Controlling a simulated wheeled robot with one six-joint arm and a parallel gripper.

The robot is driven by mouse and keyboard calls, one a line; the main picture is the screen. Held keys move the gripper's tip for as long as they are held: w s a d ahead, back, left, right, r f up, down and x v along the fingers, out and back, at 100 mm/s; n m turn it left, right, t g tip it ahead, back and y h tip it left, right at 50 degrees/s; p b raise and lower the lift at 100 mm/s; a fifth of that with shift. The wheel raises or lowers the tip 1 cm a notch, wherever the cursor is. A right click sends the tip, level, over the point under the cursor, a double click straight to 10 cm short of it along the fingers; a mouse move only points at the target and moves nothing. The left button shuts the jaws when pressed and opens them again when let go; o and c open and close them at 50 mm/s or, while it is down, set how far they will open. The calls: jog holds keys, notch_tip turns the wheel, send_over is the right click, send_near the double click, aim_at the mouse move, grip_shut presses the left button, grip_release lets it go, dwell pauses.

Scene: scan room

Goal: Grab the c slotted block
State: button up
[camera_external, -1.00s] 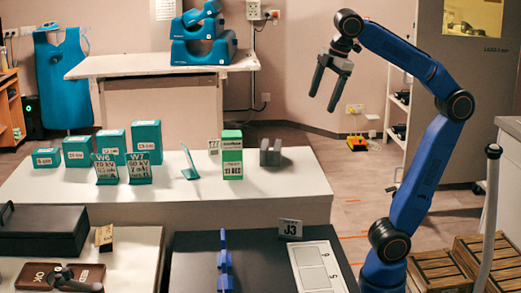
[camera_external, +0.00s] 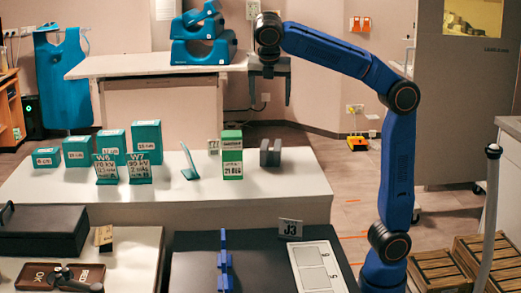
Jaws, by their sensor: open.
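A dark grey block (camera_external: 270,152) with a slot open at the top stands upright near the right end of the white table; I take it for the c slotted block, but no letter on it is readable. My gripper (camera_external: 269,92) is in the air above this block, fingers pointing down. Its jaws are open and empty, with a clear gap between the fingertips and the block.
A green and white box (camera_external: 231,157) stands close left of the block, with a small T77 sign (camera_external: 214,146) behind it. Several teal boxes (camera_external: 146,137) and sign plates stand further left. The white table (camera_external: 290,205) is bare in front of the block.

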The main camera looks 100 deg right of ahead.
send_near(271, 155)
jog(key=shift+w+f, duration=0.1)
jog(key=shift+f, duration=0.6)
jog(key=x, duration=0.4)
jog(key=shift+s+d, duration=0.2)
jog(key=shift+d, duration=0.1)
jog(key=shift+d+f, duration=0.2)
jog(key=shift+f, duration=0.4)
jog(key=shift+f, duration=0.2)
